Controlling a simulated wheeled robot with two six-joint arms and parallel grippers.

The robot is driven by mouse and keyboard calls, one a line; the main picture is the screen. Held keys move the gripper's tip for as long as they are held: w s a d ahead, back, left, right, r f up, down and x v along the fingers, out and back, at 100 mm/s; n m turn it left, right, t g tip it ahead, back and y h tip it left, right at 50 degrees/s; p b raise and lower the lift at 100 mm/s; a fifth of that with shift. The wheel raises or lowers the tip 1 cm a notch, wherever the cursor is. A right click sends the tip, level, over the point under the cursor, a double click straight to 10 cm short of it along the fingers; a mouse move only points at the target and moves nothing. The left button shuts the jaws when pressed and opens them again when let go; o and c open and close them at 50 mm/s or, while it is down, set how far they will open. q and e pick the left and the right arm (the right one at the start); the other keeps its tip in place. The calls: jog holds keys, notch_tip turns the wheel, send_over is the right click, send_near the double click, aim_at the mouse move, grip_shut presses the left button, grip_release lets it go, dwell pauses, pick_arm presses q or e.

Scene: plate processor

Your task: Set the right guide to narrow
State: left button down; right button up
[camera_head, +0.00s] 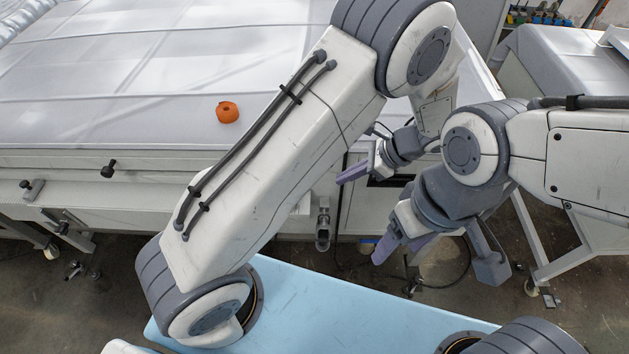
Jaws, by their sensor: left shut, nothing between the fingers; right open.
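I cannot make out for certain which part is the right guide; the right part of the machine front is partly covered by my arms. The plate processor (130,205) has a pale front with a black knob (108,168) and a small bracket with another black knob (28,185) at its left. My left gripper (352,173) is shut and empty, close in front of the machine's right front part. My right gripper (403,246) is open, its purple fingers apart and pointing down, lower and slightly to the right of the left one. Nothing shows between its fingers.
An orange object (227,112) lies on the white sheet-covered top (130,60). A metal fitting (323,225) hangs at the machine front, left of my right gripper. Another covered table (570,65) stands at upper right. Floor shows below the grippers.

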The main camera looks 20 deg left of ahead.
pick_arm(q)
jog(key=p+x, duration=0.1)
jog(key=x, duration=0.2)
jog(key=a+r+p+x, duration=0.1)
jog(key=x, duration=0.3)
jog(key=p+x, duration=0.2)
jog(key=x, duration=0.2)
jog(key=shift+s+a, duration=0.15)
jog(key=shift+a, duration=0.2)
jog(key=shift+a+f, duration=0.15)
jog(key=shift+a, duration=0.35)
pick_arm(e)
notch_tip(320, 180, up, 4)
jog(key=shift+a+r, duration=0.1)
jog(key=shift+r, duration=0.15)
pick_arm(q)
jog(key=shift+s, duration=0.1)
